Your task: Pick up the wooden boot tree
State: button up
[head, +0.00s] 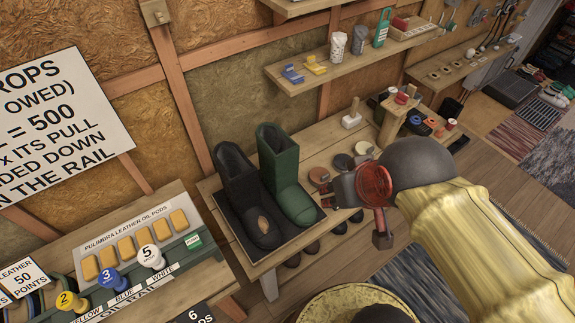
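I cannot clearly make out a wooden boot tree in the head view. A black boot (243,190) with a tan patch at its toe and a green boot (285,170) stand upright on a dark mat (236,222) on the wooden bench. My gripper (356,220) is right of the green boot, over the bench's front edge. Its two dark fingers look spread apart, with nothing visible between them. My wrist and yellow-sleeved arm hide part of the bench behind them.
Round tins (319,176) sit close behind my gripper. A white block with a wooden handle (351,117) and a wooden stand (394,122) are farther back. A shelf (345,70) hangs above. A pod tray (140,245) is at lower left. Open floor lies right.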

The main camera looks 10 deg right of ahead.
aim_at(395, 115)
jog(key=i+l, duration=0.15)
jog(key=l, duration=0.25)
jog(key=i+l, duration=0.2)
jog(key=l, duration=0.15)
jog(key=i+l, duration=0.15)
jog(key=l, duration=0.25)
jog(key=i+l, duration=0.2)
jog(key=l, duration=0.15)
jog(key=i+l+z, duration=0.1)
jog(key=l, duration=0.3)
jog(key=i, duration=0.1)
